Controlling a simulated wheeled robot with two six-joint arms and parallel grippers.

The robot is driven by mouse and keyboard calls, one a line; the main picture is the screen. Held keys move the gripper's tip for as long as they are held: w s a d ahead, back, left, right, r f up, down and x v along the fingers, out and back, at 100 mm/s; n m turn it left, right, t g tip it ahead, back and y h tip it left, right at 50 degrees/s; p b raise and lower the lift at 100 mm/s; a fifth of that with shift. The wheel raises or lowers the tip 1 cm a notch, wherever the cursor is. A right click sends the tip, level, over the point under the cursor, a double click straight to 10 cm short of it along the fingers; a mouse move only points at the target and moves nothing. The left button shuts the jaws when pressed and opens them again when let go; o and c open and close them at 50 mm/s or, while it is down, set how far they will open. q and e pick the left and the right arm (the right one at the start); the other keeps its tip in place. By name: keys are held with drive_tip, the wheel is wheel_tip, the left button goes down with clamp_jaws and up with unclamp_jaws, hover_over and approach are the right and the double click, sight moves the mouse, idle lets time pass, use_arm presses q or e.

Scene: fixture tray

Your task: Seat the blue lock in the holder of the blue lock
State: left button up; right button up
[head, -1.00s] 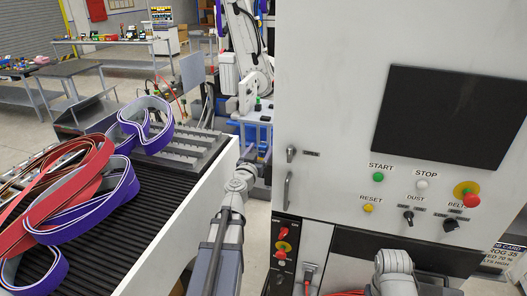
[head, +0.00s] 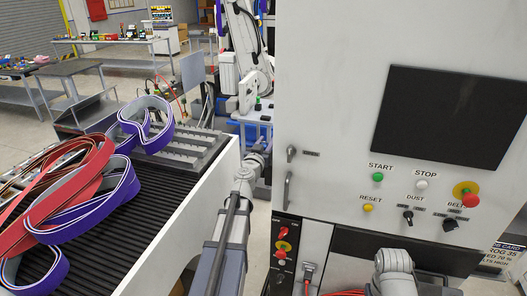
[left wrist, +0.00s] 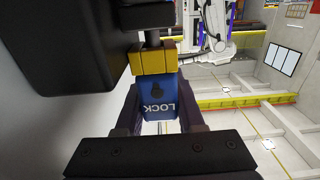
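The blue lock (left wrist: 158,103) shows in the left wrist view, with the word LOCK upside down on its face. My left gripper (left wrist: 160,88) has a dark finger on each side of the lock and is shut on it. A yellow block (left wrist: 154,60) and a dark post (left wrist: 152,38) sit at the lock's upper end; I cannot tell whether they belong to the lock. In the head view my left gripper (head: 264,150) is small and partly hidden beside the white cabinet, and the lock cannot be made out. I cannot identify the holder. My right gripper is not in view.
The white cabinet (head: 330,100) with buttons and a dark screen (head: 446,116) fills the right. A ribbed conveyor (head: 130,205) with red and purple belts (head: 95,190) lies at left. A large black box (left wrist: 70,50) is close to the lock in the left wrist view.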

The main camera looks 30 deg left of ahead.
use_arm(q)
clamp_jaws()
drive_tip(key=shift+r, duration=0.1)
idle(0.4)
